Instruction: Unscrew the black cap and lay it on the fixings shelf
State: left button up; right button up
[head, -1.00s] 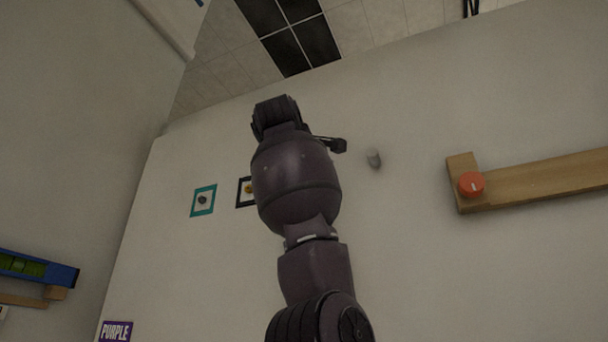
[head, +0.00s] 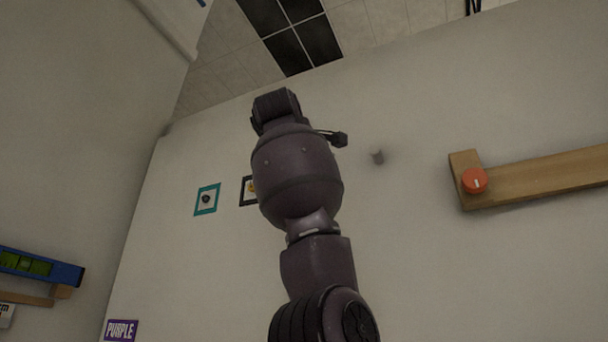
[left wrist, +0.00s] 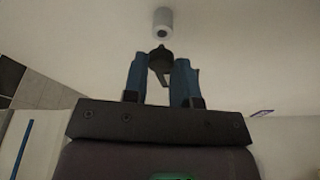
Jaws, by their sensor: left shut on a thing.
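The black cap (left wrist: 160,58) is between the blue fingertips of my left gripper (left wrist: 160,70) in the left wrist view, and the gripper is shut on it. A grey round post (left wrist: 163,22) on the pale wall is just beyond the cap, with a small gap showing between them. The post also shows in the head view (head: 377,157). I cannot tell which ledge is the fixings shelf. My right gripper is not in view.
A wooden ledge (head: 535,180) with an orange knob (head: 474,180) is on the right. Two framed squares, one teal (head: 206,199), hang left of my arm. A blue level-like bar (head: 66,273), a wooden ledge (head: 30,298) and a PURPLE sign (head: 121,330) are lower left.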

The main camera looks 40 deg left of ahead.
pick_arm(q)
jog(key=shift+a+b+v, duration=0.25)
jog(key=shift+b+v, duration=0.3)
jog(key=shift+v, duration=0.95)
jog(key=shift+s+d+r, duration=0.1)
jog(key=shift+s, duration=0.4)
jog(key=shift+s+d+r, duration=0.1)
jog(key=shift+s+d, duration=0.05)
jog(key=shift+s, duration=0.3)
